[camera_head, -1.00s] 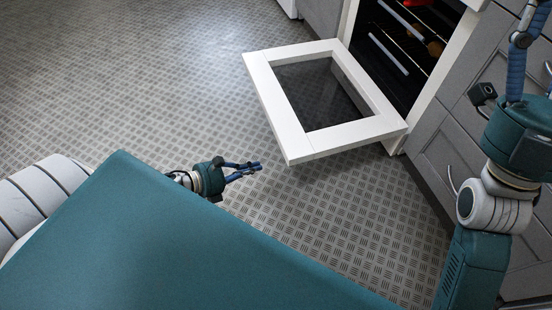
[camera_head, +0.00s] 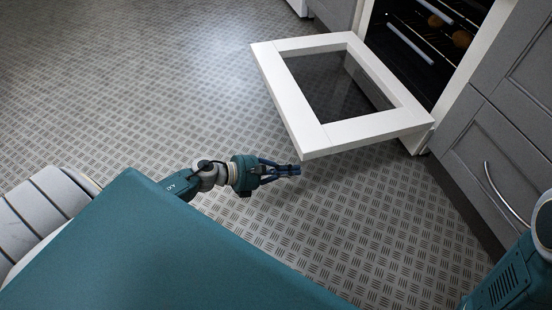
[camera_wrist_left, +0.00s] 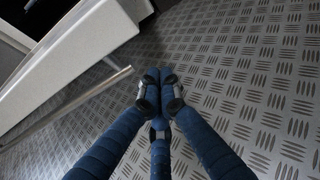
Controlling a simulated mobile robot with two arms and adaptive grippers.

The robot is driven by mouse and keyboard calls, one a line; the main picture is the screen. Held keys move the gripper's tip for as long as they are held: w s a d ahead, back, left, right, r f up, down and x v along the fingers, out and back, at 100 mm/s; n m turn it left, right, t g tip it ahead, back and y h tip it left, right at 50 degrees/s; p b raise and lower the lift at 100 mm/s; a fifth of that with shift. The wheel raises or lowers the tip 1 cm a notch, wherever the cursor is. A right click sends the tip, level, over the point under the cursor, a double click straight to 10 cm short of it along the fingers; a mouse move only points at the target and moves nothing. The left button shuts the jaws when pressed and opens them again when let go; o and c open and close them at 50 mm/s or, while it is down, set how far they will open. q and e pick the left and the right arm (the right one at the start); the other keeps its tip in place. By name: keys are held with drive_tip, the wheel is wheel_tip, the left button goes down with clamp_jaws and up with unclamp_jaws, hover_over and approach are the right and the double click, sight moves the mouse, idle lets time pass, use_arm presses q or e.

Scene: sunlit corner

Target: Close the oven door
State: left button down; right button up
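The oven door (camera_head: 372,128) is a white frame around a dark glass pane, hinged down and roughly horizontal in the head view. The oven (camera_head: 474,64) stands open behind it at the upper right, with a dark inside. My left gripper (camera_head: 296,170) is near the door's front corner, with its blue fingers drawn together and nothing between them. It looks apart from the door. In the left wrist view the fingertips (camera_wrist_left: 160,84) meet, just right of the white door edge (camera_wrist_left: 72,62) and a thin metal bar (camera_wrist_left: 70,105). My right gripper is out of view.
Grey cabinet fronts (camera_head: 482,150) with a curved metal handle (camera_head: 505,198) stand right of the oven. The patterned metal floor (camera_head: 150,100) is clear left of the door.

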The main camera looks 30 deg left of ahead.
use_arm(q)
drive_tip(key=r, duration=0.3)
drive_tip(key=shift+w+d+r, duration=0.2)
drive_tip(key=shift+w+r, duration=0.1)
drive_tip(key=shift+r, duration=0.1)
drive_tip(key=shift+r+p, duration=0.1)
drive_tip(key=shift+p, duration=0.25)
